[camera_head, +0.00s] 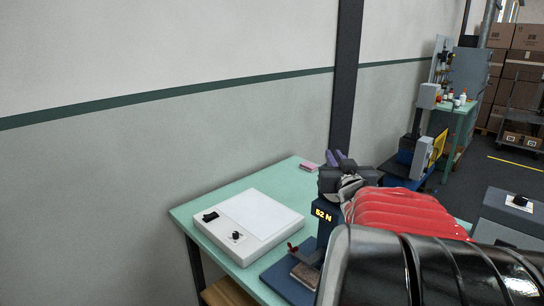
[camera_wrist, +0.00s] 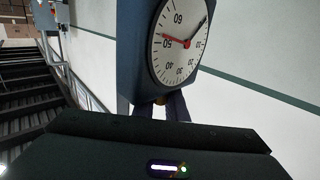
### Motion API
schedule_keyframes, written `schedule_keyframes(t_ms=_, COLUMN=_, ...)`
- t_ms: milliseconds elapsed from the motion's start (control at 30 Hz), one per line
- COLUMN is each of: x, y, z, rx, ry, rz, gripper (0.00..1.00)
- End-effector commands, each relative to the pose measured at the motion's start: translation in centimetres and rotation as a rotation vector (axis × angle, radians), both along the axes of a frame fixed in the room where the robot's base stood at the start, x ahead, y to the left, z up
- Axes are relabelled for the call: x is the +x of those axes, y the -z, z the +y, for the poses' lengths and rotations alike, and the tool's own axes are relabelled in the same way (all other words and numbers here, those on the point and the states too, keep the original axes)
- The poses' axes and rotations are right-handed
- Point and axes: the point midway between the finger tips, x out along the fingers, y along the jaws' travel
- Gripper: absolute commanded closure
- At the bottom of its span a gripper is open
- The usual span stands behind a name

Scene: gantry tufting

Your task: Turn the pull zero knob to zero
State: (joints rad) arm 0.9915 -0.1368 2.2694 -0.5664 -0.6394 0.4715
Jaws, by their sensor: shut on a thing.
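My gripper (camera_wrist: 162,106) is shut on the pull zero knob (camera_wrist: 160,100), a small brassy piece at the lower edge of the gauge in the wrist view, mostly hidden by the fingers. The gauge (camera_wrist: 184,62) has a white dial in a blue housing. Its red needle points left, between numbers that look like 50 and 60; a dark needle points to the upper right. In the head view my gripper (camera_head: 337,158) is above a blue stand (camera_head: 325,228) with a yellow "52 N" readout. The dial and knob are hidden there.
The stand's blue base is on a green table (camera_head: 190,213). A white light box (camera_head: 258,217) with black controls lies left of it, and a pink block (camera_head: 308,167) lies behind. A wall is close behind the table. Another bench (camera_head: 462,112) and boxes (camera_head: 525,75) stand farther right.

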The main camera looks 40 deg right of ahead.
Motion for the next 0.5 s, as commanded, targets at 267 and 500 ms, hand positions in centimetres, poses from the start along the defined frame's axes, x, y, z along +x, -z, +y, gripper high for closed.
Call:
schedule_keyframes(t_ms=267, x=-0.12, y=-0.06, z=-0.16, rx=0.000, ry=0.082, rz=-0.001, gripper=1.00)
schedule_keyframes(t_ms=500, x=-0.30, y=-0.06, z=-0.35, rx=0.000, ry=0.154, rz=-0.001, gripper=1.00)
